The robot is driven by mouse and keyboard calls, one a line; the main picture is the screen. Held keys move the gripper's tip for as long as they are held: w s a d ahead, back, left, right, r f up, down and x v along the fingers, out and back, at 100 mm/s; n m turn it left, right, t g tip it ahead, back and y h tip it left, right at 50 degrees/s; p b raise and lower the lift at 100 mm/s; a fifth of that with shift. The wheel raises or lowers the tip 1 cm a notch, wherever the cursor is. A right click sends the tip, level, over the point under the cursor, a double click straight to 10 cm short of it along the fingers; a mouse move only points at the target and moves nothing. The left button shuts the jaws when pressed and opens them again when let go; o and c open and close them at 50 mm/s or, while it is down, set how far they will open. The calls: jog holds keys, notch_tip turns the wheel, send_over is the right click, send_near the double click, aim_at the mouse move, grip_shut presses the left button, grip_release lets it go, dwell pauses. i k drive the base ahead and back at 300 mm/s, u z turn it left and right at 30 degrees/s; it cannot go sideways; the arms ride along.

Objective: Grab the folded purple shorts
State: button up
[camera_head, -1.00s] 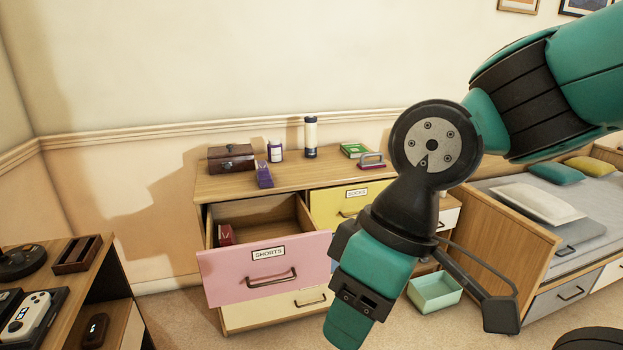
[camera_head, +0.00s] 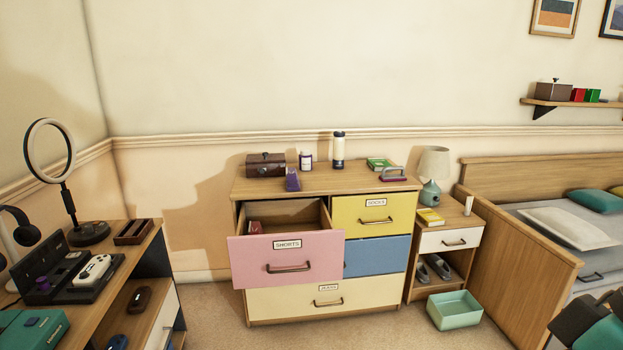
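A small purple folded item (camera_head: 293,180), which looks like the folded shorts, lies on the front edge of the wooden dresser top (camera_head: 330,180), left of its middle. The pink drawer labelled SHORTS (camera_head: 285,258) below it is pulled open. A red folded item (camera_head: 254,227) lies inside the drawer at its left; the rest of the visible drawer floor looks bare. Only a teal and black part of my arm shows at the bottom right corner, far from the dresser. My gripper's fingertips are out of the picture.
A cluttered desk (camera_head: 140,252) is at the left. A teal bin (camera_head: 454,310) sits on the floor right.

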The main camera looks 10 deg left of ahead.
aim_at(293, 184)
jog(key=z, duration=0.35)
jog(key=i, duration=1.9)
jog(key=u, duration=0.3)
jog(key=i, duration=1.1)
jog(key=u, duration=1.5)
jog(key=i, duration=0.8)
jog(key=u, duration=0.75)
